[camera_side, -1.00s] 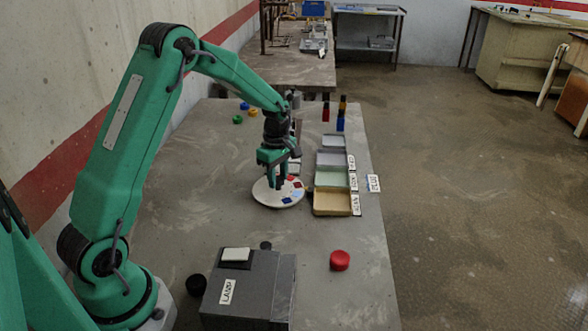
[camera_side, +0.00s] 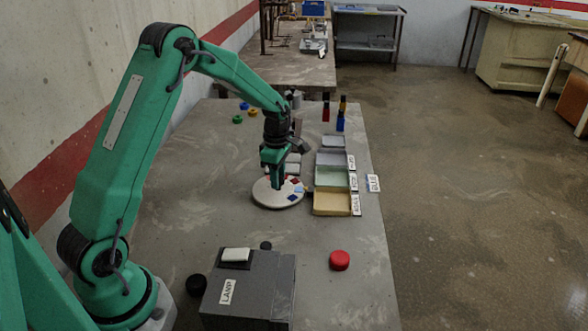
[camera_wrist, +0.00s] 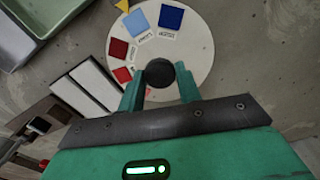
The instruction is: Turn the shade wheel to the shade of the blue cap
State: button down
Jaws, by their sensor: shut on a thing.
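The shade wheel (camera_side: 266,198) is a pale disc lying on the table, with coloured patches near its rim. In the wrist view the wheel (camera_wrist: 200,50) shows a dark blue patch (camera_wrist: 171,17), a light blue patch (camera_wrist: 137,22), a dark red patch (camera_wrist: 118,48) and a brighter red patch (camera_wrist: 123,73). A yellow pointer (camera_wrist: 123,5) lies at its edge. My gripper (camera_wrist: 160,85) is shut on the wheel's black knob (camera_wrist: 160,72); it points down over the wheel in the side view (camera_side: 276,183). The blue cap (camera_side: 245,106) sits at the table's far left.
Green (camera_side: 238,119) and yellow (camera_side: 253,112) caps lie near the blue one. Labelled trays (camera_side: 332,204) stand right of the wheel, with bottles (camera_side: 340,122) beyond. A grey lamp box (camera_side: 250,290) and a red cap (camera_side: 340,260) are nearer; the table between is mostly clear.

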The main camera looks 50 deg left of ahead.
jog(key=c, duration=1)
grip_release()
jog(key=shift+o, duration=0.2)
jog(key=shift+r, duration=0.15)
notch_tip(320, 180, up, 7)
jog(key=shift+r, duration=0.35)
jog(key=shift+s+d+r, duration=0.15)
jog(key=shift+r, duration=0.2)
jog(key=s+d+r+m+t, duration=0.2)
jog(key=s+d+r+m, duration=0.3)
jog(key=s+r+m, duration=0.25)
jog(key=s+d+r+m+t, duration=0.2)
jog(key=s+d+r+m, duration=0.35)
jog(key=s+m, duration=0.35)
jog(key=s+d+m+t, duration=0.1)
jog(key=s+d+m, duration=0.1)
jog(key=s+m, duration=0.5)
jog(key=shift+s+d+f+t, duration=0.3)
jog(key=shift+s, duration=0.3)
